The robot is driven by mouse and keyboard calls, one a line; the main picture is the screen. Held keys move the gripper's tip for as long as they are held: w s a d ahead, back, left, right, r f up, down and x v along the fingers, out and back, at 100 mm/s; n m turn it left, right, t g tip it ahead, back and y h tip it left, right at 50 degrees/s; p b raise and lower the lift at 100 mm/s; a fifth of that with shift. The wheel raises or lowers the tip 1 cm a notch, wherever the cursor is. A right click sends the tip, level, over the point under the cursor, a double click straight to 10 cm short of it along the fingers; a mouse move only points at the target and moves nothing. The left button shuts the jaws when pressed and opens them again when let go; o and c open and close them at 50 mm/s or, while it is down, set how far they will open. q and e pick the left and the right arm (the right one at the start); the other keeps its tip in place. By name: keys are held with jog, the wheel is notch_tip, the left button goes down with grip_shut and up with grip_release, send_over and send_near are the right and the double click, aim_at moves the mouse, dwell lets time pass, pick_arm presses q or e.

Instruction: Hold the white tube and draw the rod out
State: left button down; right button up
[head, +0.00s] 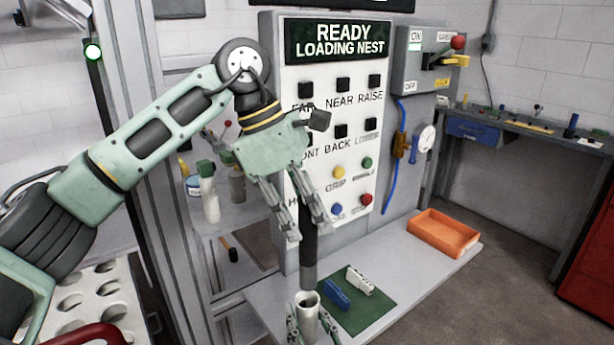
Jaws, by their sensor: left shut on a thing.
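My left gripper (306,222) comes in from the upper left and points down. It is shut on the dark rod (309,248), which hangs upright between its fingers. The white tube (307,318) stands upright below the rod at the bottom edge, its round mouth facing up. The rod's lower end meets the tube's mouth in the picture; I cannot tell whether it is still inside. My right gripper (311,328) shows only in part at the bottom edge, with a finger on each side of the tube. Whether its fingers press on the tube is unclear, and the tube's lower end is out of view.
A control panel (334,233) reading "READY LOADING NEST" stands behind. On the pale shelf, a green mat (372,318) holds a blue block (337,294) and a white block (359,281). An orange tray (443,234) lies to the right. The shelf between mat and tray is clear.

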jog(key=shift+o, duration=1.2)
